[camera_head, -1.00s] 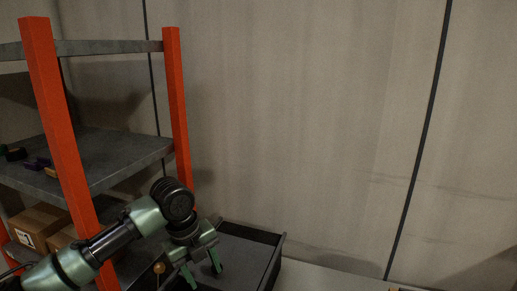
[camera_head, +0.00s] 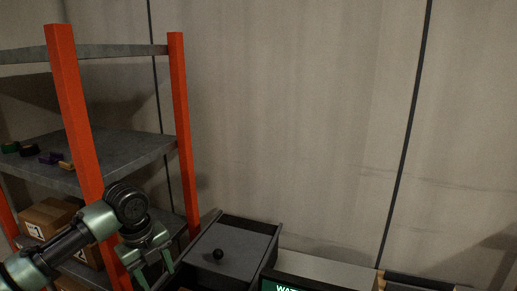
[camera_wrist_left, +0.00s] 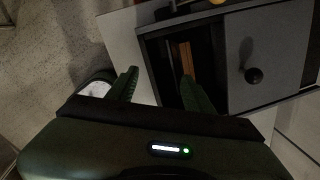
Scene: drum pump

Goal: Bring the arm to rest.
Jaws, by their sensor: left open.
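My left arm comes in from the lower left in the head view. Its green left gripper (camera_head: 153,275) hangs beside the shelf rack, left of a dark grey box with a black knob (camera_head: 218,254). In the left wrist view the two green fingers (camera_wrist_left: 160,88) are spread apart with nothing between them. The box shows ahead of them, with its grey lid (camera_wrist_left: 275,50), the round knob and a dark opening holding a brown strip. The right gripper is not in view.
A shelf rack with orange posts (camera_head: 78,110) stands close on the left, with cardboard boxes (camera_head: 47,217) and small coloured items on it. A dark screen (camera_head: 290,286) with green lettering sits at the bottom. The space before the pale wall (camera_head: 290,130) is open.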

